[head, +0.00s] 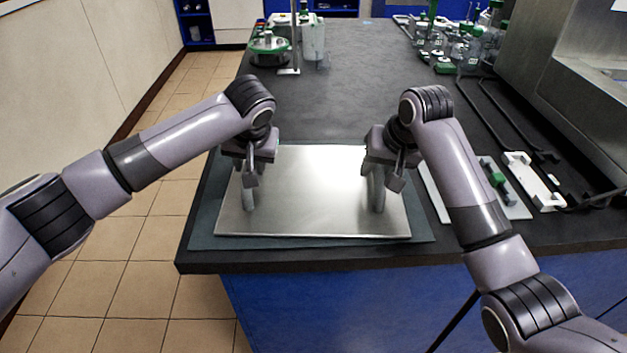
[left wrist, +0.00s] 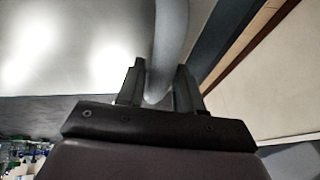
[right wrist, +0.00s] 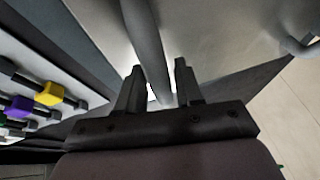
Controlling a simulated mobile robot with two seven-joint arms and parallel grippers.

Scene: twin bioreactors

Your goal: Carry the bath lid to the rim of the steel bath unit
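The bath lid is a flat, shiny steel plate (head: 310,195) lying level over a dark mat at the bench's near end. It has two upright bar handles, a left one (head: 249,200) and a right one (head: 377,195). My left gripper (head: 250,175) is at the left handle. In the left wrist view the bar (left wrist: 170,40) runs down between its spread fingers. My right gripper (head: 385,172) is at the right handle. In the right wrist view the bar (right wrist: 147,45) passes between its spread fingers, with a bright gap beside it.
The dark mat (head: 205,235) shows around the lid. Glassware with green caps (head: 450,45) stands at the back right, and a green-trimmed vessel (head: 269,45) at the back left. The middle bench (head: 350,95) is clear.

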